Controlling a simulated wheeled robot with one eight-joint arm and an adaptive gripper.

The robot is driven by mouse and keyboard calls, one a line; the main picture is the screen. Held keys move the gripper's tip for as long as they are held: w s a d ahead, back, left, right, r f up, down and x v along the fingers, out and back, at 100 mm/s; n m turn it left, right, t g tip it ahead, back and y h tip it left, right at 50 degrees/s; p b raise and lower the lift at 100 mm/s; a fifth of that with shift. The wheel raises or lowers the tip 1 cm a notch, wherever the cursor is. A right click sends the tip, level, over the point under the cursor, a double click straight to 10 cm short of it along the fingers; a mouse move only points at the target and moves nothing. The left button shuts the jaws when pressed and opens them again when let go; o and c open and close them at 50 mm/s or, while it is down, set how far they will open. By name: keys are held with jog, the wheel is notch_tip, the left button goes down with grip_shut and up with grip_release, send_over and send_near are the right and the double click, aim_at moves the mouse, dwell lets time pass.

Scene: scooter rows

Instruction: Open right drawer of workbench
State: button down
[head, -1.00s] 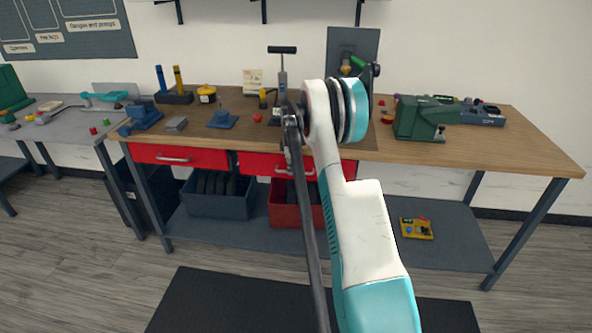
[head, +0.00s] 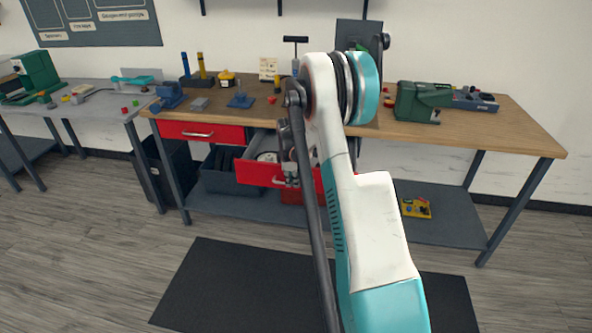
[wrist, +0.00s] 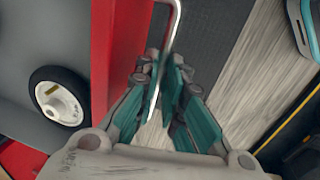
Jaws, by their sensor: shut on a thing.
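The workbench (head: 470,145) has a wooden top and two red-fronted drawers. Its right drawer (head: 250,173) is pulled out, and its grey inside shows. In the wrist view the red front (wrist: 118,45) stands on edge, with a silver bar handle (wrist: 174,28) on its outer face. My gripper (wrist: 163,75) is shut on the handle, its teal fingers on either side of the bar. In the head view my arm hides part of the drawer and most of the gripper. A black-tyred wheel with a pale hub (wrist: 58,98) lies in the drawer.
The left drawer (head: 201,132) is shut. Below are a dark grey bin (head: 225,178), a red bin (head: 292,190) and a yellow item (head: 416,208) on the lower shelf. A black mat (head: 235,280) covers clear floor in front.

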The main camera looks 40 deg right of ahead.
jog(key=s+a, duration=0.6)
jog(key=a, duration=0.1)
dwell(0.3)
jog(key=c, duration=2)
grip_release()
jog(key=shift+o, duration=0.2)
notch_tip(320, 180, up, 12)
jog(key=s+a, duration=0.1)
jog(key=shift+s+a, duration=0.15)
jog(key=shift+a, duration=0.2)
jog(key=shift+a, duration=0.1)
